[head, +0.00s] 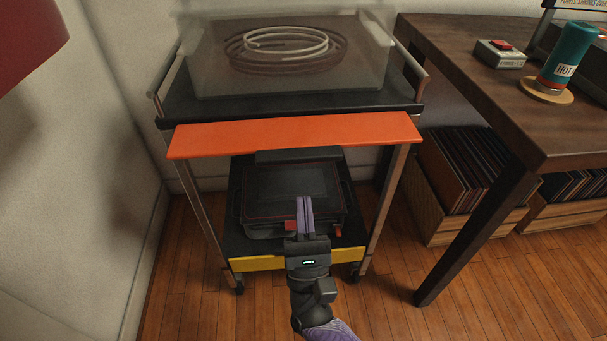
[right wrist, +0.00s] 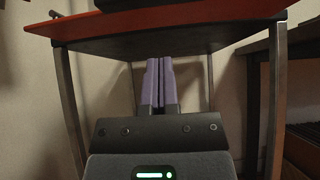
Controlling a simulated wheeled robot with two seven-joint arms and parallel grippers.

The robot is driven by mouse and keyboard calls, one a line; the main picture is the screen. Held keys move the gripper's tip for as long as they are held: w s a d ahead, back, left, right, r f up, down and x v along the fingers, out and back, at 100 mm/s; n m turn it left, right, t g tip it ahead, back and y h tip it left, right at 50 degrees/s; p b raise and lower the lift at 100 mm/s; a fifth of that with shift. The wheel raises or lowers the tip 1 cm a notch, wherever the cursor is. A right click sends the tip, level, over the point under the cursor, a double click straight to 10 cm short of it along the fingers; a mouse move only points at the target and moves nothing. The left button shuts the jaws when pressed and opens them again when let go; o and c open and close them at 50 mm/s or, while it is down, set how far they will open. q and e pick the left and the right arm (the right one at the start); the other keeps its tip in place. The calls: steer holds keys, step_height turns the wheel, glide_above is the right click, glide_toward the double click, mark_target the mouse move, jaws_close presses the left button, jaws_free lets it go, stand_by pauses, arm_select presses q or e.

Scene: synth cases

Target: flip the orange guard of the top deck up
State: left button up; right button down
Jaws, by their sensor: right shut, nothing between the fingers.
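The cart's top deck (head: 190,104) is dark, and the long orange guard (head: 295,135) runs along its front edge. The guard is not standing up; it lies at or below deck level, and its exact tilt is hard to tell. Its orange edge crosses the top of the right wrist view (right wrist: 180,18), above the fingers. My right gripper (head: 305,200) is shut and empty, with purple fingers, in front of the cart and lower than the guard. The fingers (right wrist: 158,65) look apart from the guard. My left gripper is not in view.
A clear bin (head: 370,70) with coiled cable stands on the top deck. A dark case (head: 290,190) sits on the lower deck, which has a yellow guard (head: 255,263). A wooden table (head: 450,75) stands close on the right, a wall on the left.

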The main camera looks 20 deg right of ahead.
glide_toward(297, 138)
steer(key=a+x, duration=0.1)
steer(key=x, duration=0.2)
steer(key=shift+s+d+r+p, duration=0.15)
steer(key=shift+d+r+p, duration=0.35)
steer(key=shift+d+r, duration=0.2)
steer(key=shift+r, duration=0.1)
